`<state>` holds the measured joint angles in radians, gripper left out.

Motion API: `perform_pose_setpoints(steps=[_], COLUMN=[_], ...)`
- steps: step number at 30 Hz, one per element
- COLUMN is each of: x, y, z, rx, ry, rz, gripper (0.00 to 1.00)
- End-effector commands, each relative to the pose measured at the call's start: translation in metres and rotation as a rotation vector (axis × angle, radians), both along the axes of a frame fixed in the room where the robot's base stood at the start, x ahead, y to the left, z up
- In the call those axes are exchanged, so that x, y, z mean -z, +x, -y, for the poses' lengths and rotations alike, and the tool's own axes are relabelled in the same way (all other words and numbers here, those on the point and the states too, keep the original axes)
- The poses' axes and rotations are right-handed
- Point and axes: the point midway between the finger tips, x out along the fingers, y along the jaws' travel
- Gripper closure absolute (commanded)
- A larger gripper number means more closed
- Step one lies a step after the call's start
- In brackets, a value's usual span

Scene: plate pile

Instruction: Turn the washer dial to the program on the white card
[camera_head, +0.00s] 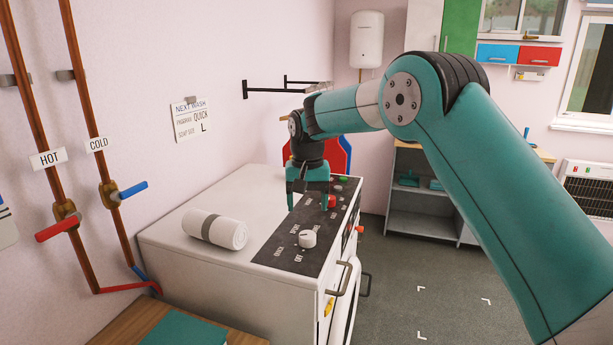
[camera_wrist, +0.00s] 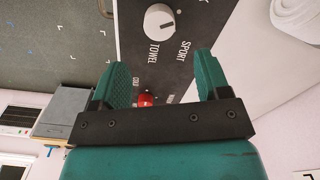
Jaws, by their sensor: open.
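The white card (camera_head: 191,120) on the left wall reads "NEXT WASH", program "QUICK", soap size "L". The white washer dial (camera_head: 308,239) sits on the dark panel (camera_head: 285,258) on top of the white washer (camera_head: 210,270). Labels including QUICK and OFF ring the dial. The dial also shows in the wrist view (camera_wrist: 160,22), with TOWEL and SPORT on its near side; its exact setting is not clear. My gripper (camera_head: 307,207) is open and empty, pointing down over the panel, behind the dial. Its fingers (camera_wrist: 162,66) are apart from the dial.
A red knob (camera_head: 332,202) and a green button (camera_head: 344,180) are farther back on the panel. Hot and cold pipes (camera_head: 88,130) run down the left wall. The floor at right is clear.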

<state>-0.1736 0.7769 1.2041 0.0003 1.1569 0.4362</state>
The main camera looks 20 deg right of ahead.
Motion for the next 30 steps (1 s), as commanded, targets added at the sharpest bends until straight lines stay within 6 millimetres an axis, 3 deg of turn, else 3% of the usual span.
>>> perform_pose_setpoints(steps=[6, 12, 26, 30], x=[-0.052, -0.082, -0.091, -0.098], y=[0.001, 0.001, 0.000, -0.014], z=[0.000, 0.000, 0.000, -0.003], rx=[0.000, 0.000, -0.002, -0.051], ry=[0.001, 0.000, 0.000, 0.005], rz=[0.005, 0.003, 0.002, 0.011], gripper=[0.30, 0.30, 0.30, 0.30])
